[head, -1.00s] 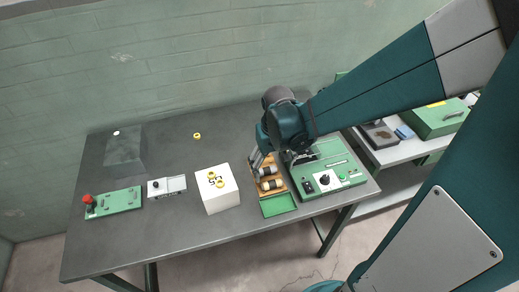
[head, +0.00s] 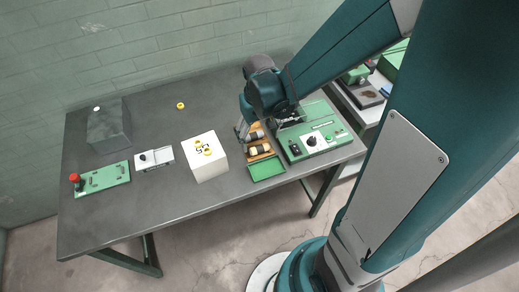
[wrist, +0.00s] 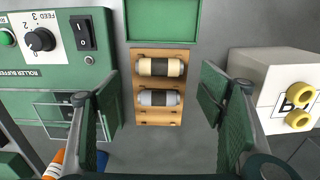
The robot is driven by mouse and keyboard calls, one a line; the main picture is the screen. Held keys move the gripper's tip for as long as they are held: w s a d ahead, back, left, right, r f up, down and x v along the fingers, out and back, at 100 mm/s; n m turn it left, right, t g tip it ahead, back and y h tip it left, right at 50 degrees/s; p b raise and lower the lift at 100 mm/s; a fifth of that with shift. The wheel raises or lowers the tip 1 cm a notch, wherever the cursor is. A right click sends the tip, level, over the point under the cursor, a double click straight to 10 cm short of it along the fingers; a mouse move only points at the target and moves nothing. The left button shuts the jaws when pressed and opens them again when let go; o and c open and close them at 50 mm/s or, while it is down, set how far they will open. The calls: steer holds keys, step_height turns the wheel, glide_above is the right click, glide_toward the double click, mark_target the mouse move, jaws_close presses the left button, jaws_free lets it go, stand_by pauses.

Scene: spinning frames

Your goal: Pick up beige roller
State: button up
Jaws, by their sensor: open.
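The beige roller (wrist: 160,67), with a dark band around its middle, lies crosswise in a wooden rack (wrist: 144,115). It also shows in the head view (head: 263,148). A similar grey roller (wrist: 158,98) lies parallel to it in the same rack. My gripper (wrist: 159,82) is open and empty, with one finger to each side of the rack in the wrist view. In the head view my gripper (head: 243,133) is over the table at the rack and partly hides its far end. No finger visibly touches a roller.
A green tray (head: 267,170) adjoins the rack's front end. A green machine with a knob (head: 315,143) stands right of it, and a white block with yellow rings (head: 207,167) stands left. The tabletop (head: 160,200) has free room at the front left.

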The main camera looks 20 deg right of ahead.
mark_target(260, 147)
steer(key=shift+f, duration=0.3)
steer(key=shift+f, duration=0.1)
steer(key=shift+w+d+f+b, duration=0.1)
steer(key=shift+f+b, duration=0.25)
steer(key=shift+f, duration=2.15)
steer(key=c, duration=1)
